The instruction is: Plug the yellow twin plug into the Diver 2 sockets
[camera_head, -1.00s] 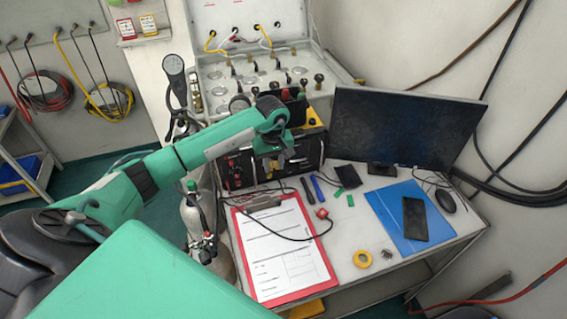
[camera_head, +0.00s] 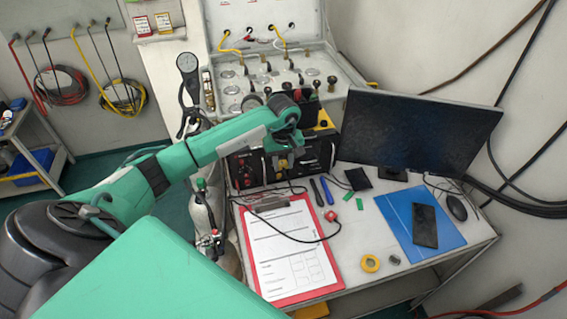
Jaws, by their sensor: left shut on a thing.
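My left gripper (camera_head: 286,158) points down in front of a black radio-like box (camera_head: 318,154) on the table. It is shut on the yellow twin plug (camera_head: 283,163), of which only a small yellow patch shows between the fingers. The plug is at the box's front face; I cannot tell whether it touches it. Red and dark fittings (camera_head: 243,174) show on the left part of the box front. The Diver 2 sockets cannot be made out; the gripper covers the middle of the front. My right gripper is not in view.
A red clipboard (camera_head: 242,250) lies in front of the box. A red plug (camera_head: 332,216) on a black cable lies beside it. A gas cylinder (camera_head: 202,210) stands at the left.

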